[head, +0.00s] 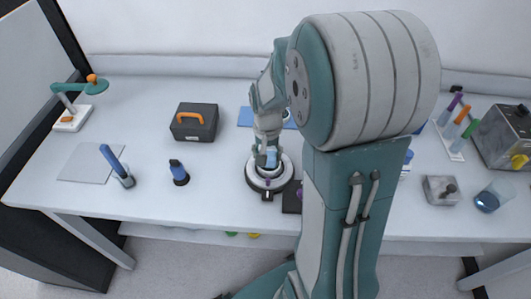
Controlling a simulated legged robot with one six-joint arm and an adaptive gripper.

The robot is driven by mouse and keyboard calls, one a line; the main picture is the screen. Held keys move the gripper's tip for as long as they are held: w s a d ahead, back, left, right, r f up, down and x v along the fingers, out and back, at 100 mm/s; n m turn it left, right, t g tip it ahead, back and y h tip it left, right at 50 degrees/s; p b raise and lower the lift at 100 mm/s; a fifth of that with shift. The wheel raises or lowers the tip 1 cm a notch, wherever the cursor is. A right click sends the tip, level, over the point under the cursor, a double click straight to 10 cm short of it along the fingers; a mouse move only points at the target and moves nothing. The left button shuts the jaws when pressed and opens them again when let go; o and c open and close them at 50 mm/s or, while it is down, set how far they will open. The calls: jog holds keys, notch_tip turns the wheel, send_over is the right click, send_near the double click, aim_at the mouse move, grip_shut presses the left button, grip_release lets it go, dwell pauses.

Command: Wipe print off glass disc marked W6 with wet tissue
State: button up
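My gripper (268,158) points down over a round instrument (254,184) with a dark ring and a pale rim near the table's front edge. A small light-blue patch (272,151) shows at the fingers. I cannot tell if it is a tissue, or whether the fingers are shut on it. The glass disc and a W6 mark cannot be made out; my gripper covers the middle of the instrument. A blue mat (245,118) lies behind, partly hidden by my arm.
Right are a tube rack (452,145), beaker (490,199) and metal box (503,138).

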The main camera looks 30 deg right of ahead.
jog(key=shift+s+d, duration=0.3)
jog(key=shift+d, duration=0.05)
jog(key=shift+r, duration=0.15)
jog(key=shift+r, duration=3.9)
